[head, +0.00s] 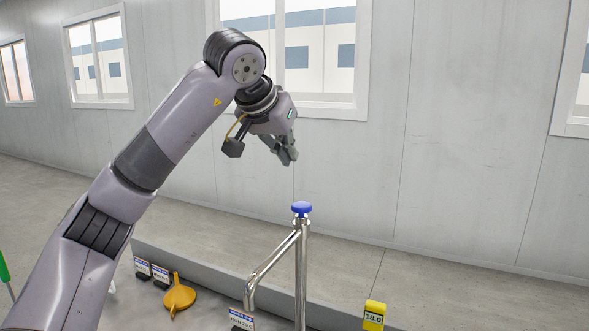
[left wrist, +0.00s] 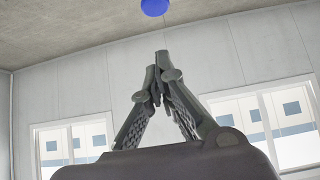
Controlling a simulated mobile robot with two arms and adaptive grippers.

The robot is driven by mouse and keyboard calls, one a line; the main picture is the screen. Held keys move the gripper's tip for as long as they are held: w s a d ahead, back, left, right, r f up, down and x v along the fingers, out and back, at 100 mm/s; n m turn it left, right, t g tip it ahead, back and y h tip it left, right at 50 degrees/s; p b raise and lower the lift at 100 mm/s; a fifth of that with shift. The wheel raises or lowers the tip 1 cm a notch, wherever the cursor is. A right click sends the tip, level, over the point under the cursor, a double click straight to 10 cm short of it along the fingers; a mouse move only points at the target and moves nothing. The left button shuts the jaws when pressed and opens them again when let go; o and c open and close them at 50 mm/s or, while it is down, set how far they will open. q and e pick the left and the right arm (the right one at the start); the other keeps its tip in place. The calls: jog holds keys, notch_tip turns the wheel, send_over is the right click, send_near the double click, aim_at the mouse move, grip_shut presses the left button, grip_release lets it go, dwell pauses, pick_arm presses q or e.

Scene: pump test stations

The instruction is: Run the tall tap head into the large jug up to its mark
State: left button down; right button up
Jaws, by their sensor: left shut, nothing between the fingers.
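The tall tap head (head: 300,262) is a shiny metal upright pipe with a side spout bending down to the left. A blue knob (head: 301,208) tops it. The blue knob also shows at the top edge of the left wrist view (left wrist: 155,6). My left gripper (head: 288,160) is shut and empty, in the air above and a little left of the knob in the head view, apart from it. Its closed fingers also show in the left wrist view (left wrist: 158,70). The large jug is not in view. My right gripper is not in view.
A yellow funnel-like piece (head: 179,297) and small white label cards (head: 160,274) lie at the lower left. Another card (head: 241,319) stands below the spout.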

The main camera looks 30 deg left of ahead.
pick_arm(q)
send_over(305, 205)
jog(key=s, duration=0.3)
jog(key=f, duration=0.5)
jog(key=shift+w+a+f+p, duration=0.1)
jog(key=shift+w+p, duration=0.15)
jog(key=shift+p, duration=0.15)
jog(key=f, duration=0.1)
jog(key=w+f, duration=0.1)
jog(key=f, duration=0.1)
jog(key=shift+w+f, duration=0.25)
jog(key=shift+f, duration=0.15)
jog(key=shift+s+f, duration=0.1)
jog(key=shift+f, duration=0.6)
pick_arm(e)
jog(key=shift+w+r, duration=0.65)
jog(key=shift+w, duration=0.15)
pick_arm(q)
jog(key=shift+f, duration=0.9)
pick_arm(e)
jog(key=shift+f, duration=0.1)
pick_arm(q)
jog(key=shift+s+f, duration=0.1)
jog(key=shift+f, duration=0.1)
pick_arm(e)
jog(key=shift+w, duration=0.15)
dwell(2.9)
